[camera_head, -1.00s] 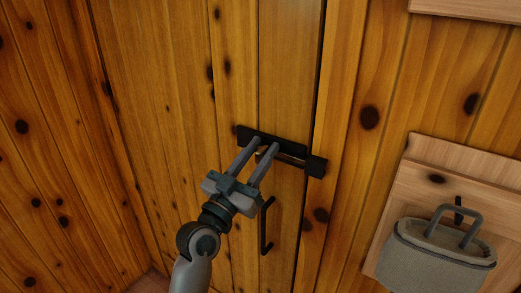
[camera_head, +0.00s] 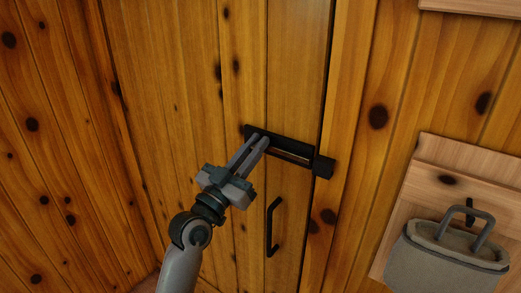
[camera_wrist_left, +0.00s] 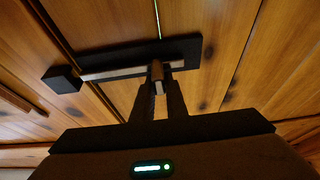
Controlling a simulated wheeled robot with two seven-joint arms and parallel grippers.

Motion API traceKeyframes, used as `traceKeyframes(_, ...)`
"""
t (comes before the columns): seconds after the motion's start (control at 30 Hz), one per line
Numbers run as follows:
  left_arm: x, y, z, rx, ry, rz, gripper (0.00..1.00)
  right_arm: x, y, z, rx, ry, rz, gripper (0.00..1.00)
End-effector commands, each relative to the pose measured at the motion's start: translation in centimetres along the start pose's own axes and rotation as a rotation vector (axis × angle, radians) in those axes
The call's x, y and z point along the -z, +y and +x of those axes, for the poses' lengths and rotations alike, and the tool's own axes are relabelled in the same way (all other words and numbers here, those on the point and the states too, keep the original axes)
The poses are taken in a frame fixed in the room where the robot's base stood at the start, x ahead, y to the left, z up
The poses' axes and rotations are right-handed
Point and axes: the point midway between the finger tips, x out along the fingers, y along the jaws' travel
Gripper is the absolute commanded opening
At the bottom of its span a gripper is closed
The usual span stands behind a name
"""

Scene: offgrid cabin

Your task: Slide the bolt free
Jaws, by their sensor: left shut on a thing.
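A black bolt plate (camera_head: 290,147) is mounted on the wooden door (camera_head: 292,60). A black keeper block (camera_head: 323,167) sits at its right end, across the dark gap at the door's edge. In the left wrist view the pale metal bolt rod (camera_wrist_left: 112,74) runs along the plate to the keeper (camera_wrist_left: 62,79). My left gripper (camera_head: 258,141) is shut on the bolt's small brownish knob (camera_wrist_left: 157,70), which shows between the fingertips in the wrist view. The fingers hide part of the rod in the head view. My right gripper is not in view.
A black door handle (camera_head: 270,228) stands out just below the bolt, close to my left gripper. A grey bag (camera_head: 440,262) hangs on a wooden board (camera_head: 412,195) at the right. The door surface left of the bolt is clear.

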Motion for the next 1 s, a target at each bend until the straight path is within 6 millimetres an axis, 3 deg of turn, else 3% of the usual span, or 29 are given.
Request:
traceKeyframes(0.1,0.2,-0.2,0.0,0.003,0.003,0.004,0.00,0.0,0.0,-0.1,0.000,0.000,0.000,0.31)
traceKeyframes(0.13,0.2,-0.2,0.0,0.003,0.004,0.004,0.17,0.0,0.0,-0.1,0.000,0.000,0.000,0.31)
traceKeyframes(0.2,0.2,-0.2,0.0,0.003,0.004,0.003,0.31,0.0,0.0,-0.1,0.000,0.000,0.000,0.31)
traceKeyframes(0.67,0.0,-0.1,-0.6,0.001,0.002,0.003,0.31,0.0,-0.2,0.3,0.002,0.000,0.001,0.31)
traceKeyframes(0.87,-0.2,-0.1,-2.7,0.002,0.002,0.004,0.31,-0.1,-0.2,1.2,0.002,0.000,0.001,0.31)
traceKeyframes(1.0,-0.3,-0.2,-5.1,0.003,0.002,0.005,0.31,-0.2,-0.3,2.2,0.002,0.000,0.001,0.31)
